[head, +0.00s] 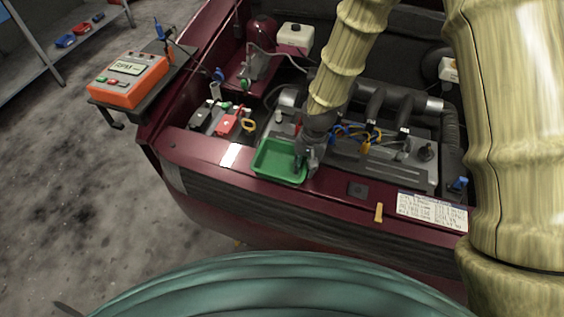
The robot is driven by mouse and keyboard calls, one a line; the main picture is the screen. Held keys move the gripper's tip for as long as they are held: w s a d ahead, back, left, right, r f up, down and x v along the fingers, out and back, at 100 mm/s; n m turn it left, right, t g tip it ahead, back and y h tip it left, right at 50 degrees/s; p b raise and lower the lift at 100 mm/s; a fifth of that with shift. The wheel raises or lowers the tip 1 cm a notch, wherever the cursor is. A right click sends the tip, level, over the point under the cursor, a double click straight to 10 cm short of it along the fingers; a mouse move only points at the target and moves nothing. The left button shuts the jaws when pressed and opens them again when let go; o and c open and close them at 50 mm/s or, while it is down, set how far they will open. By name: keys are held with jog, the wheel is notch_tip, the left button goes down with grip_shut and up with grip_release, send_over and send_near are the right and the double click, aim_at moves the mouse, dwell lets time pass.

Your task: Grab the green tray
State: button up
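The green tray (268,163) is a small, shallow, rectangular tray resting on the dark red front ledge of the open engine bay. My gripper (303,165) comes down from above at the tray's right end and hides part of its right rim. The fingers look to be at or just over that rim. They are small and dark here, so I cannot tell whether they are closed on it or apart.
An orange RPM meter (128,79) stands on a shelf at the left. A battery with a red cover (230,123) is behind the tray. The engine (380,160) lies behind and right. A yellow dipstick-like piece (379,212) and a label (432,210) are on the ledge.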

grip_shut()
jog(key=shift+r, duration=0.1)
dwell(0.4)
